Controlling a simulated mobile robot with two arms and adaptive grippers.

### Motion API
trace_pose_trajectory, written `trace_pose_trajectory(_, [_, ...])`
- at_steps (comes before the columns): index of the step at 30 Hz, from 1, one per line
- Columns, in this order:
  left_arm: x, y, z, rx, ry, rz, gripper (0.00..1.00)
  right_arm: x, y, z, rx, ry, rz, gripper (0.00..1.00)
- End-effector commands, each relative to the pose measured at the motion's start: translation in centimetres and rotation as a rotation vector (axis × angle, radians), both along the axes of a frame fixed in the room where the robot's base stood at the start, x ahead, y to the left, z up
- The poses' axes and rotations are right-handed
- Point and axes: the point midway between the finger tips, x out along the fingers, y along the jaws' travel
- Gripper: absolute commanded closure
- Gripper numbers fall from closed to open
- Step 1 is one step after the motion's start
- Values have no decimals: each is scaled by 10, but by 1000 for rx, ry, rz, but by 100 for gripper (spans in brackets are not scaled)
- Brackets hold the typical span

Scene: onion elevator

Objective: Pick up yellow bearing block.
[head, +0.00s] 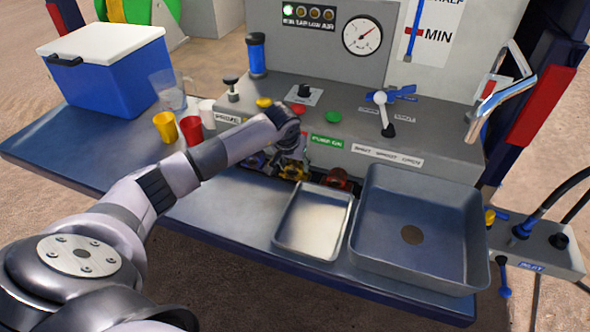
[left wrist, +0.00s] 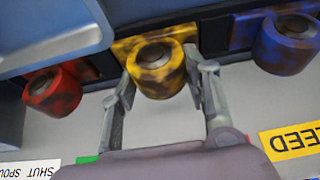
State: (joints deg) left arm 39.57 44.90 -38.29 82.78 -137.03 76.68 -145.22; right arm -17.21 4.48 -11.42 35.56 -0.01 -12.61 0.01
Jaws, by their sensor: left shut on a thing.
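The yellow bearing block (left wrist: 155,68), with dark worn patches and a round barrel, sits in a slot along the lower front of the grey panel. It also shows in the head view (head: 293,173), partly covered by my gripper. My left gripper (left wrist: 165,92) has one finger on each side of the barrel and is shut on it. In the head view my left gripper (head: 290,158) reaches down in front of the panel. My right gripper is not in view.
A red block (left wrist: 52,90) and a blue block (left wrist: 285,42) flank the yellow one closely. A shallow metal tray (head: 312,222) and a deeper grey basin (head: 420,235) stand nearby. A yellow cup (head: 166,127), a red cup (head: 191,130) and a blue cooler (head: 105,75) are at left.

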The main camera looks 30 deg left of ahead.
Motion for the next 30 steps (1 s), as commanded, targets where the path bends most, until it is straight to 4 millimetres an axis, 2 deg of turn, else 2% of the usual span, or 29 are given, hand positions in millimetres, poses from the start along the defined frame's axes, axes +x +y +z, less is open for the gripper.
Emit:
trace_pose_trajectory(2, [0, 0, 0, 0, 0, 0, 75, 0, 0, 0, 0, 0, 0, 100])
trace_pose_trajectory(13, [0, 0, 0, 0, -1, 0, 99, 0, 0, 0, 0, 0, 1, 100])
trace_pose_trajectory(23, [1, 0, 4, 0, -5, 1, 100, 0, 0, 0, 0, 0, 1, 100])
trace_pose_trajectory(28, [2, 0, 16, 1, -6, 0, 100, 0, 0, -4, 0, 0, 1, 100])
trace_pose_trajectory(30, [2, 1, 26, 2, -9, -1, 100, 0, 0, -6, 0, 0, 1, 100])
